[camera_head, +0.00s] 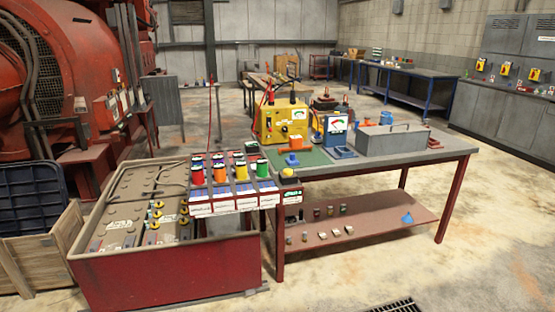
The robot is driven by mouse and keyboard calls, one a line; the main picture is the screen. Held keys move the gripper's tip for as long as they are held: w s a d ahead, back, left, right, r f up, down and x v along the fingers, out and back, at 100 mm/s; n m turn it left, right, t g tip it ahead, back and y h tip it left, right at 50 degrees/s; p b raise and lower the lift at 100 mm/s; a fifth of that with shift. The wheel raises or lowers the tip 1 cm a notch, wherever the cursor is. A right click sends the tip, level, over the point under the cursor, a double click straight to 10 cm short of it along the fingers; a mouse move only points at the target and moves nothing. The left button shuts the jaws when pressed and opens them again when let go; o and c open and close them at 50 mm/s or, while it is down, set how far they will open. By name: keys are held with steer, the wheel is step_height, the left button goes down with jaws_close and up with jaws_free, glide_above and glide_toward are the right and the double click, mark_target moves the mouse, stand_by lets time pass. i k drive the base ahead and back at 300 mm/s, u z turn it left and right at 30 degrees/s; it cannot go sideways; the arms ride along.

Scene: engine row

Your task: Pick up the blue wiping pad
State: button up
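Two small blue things could be the blue wiping pad; at this size I cannot tell which. One is a flat, low blue piece (342,152) on the tabletop, just in front of the blue meter box (336,129) and left of the grey toolbox (393,139). The other is a blue peaked lump (407,218) on the table's lower shelf (375,222), toward the right, with clear shelf around it. My gripper is not in view.
A red-sided battery crate (165,277) and a rack of coloured spools stand left of the table. A floor grate (395,306) lies in front. Floor at the right is open.

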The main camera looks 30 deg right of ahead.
mark_target(293, 161)
steer(key=u, duration=0.35)
steer(key=i, duration=1.1)
steer(key=z, duration=0.1)
